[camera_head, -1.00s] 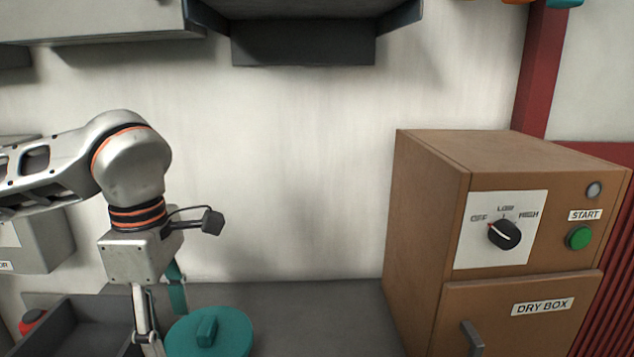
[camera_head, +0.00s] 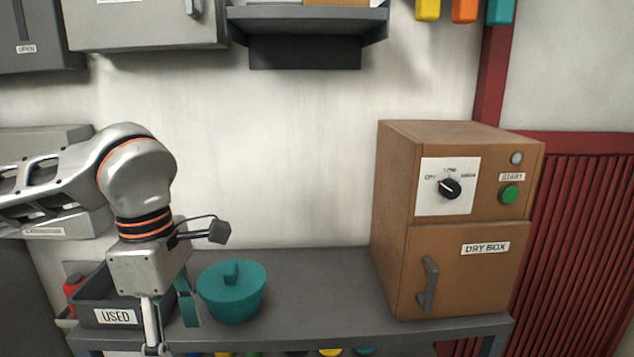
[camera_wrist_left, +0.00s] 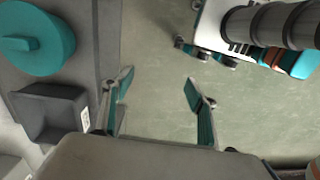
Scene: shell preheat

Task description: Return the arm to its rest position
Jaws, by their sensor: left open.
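My left arm comes in from the left in the head view, and its left gripper (camera_head: 172,325) points down beside the teal lidded pot. In the left wrist view the left gripper (camera_wrist_left: 157,92) is open, its two teal-padded fingers wide apart with only floor between them. It holds nothing. The teal pot (camera_head: 232,294) stands on the grey bench to the right of the gripper; it also shows in the left wrist view (camera_wrist_left: 45,55). My right gripper is not in view.
A grey bin labelled USED (camera_head: 92,314) stands behind the gripper. The brown dry box (camera_head: 395,225), door shut, stands at the bench's right. The grey bench (camera_head: 320,290) is clear between pot and box. A shelf (camera_head: 305,50) and grey cabinets (camera_head: 145,25) hang above.

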